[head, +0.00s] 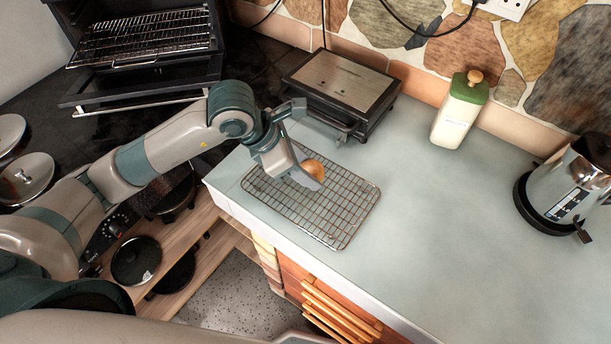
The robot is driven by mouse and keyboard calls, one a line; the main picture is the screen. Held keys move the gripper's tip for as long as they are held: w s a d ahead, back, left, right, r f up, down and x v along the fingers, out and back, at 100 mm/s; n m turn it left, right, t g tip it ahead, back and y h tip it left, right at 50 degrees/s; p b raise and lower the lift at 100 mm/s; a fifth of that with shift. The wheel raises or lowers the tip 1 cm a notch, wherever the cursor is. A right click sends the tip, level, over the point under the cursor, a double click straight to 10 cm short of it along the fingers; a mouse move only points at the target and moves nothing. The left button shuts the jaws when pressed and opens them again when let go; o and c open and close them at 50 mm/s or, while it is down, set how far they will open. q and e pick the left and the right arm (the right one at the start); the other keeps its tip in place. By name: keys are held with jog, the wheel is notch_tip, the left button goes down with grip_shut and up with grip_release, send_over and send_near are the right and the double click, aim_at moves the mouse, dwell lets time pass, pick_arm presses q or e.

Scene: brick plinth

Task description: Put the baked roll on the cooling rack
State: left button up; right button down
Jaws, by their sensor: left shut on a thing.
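The baked roll (313,168) is small, round and golden brown. My left gripper (308,175) is shut on it, with one finger covering part of the roll. The gripper and roll are over the upper middle of the cooling rack (336,222), a wire grid lying on the pale counter. I cannot tell whether the roll touches the wires. My right gripper is not in the head view.
A silver-topped grill (343,80) stands close behind the rack. A green-lidded canister (460,110) and a steel kettle (575,185) stand to the right. An open oven (145,45) is at upper left. The counter (440,220) right of the rack is clear.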

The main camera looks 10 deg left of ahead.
pick_arm(q)
jog(key=shift+f, duration=0.1)
jog(key=shift+f+p, duration=0.3)
jog(key=shift+p, duration=0.05)
jog(key=shift+f+p, duration=0.6)
jog(key=shift+f, duration=0.95)
jog(key=shift+f, duration=0.1)
jog(key=shift+f, duration=0.1)
jog(key=o, duration=1)
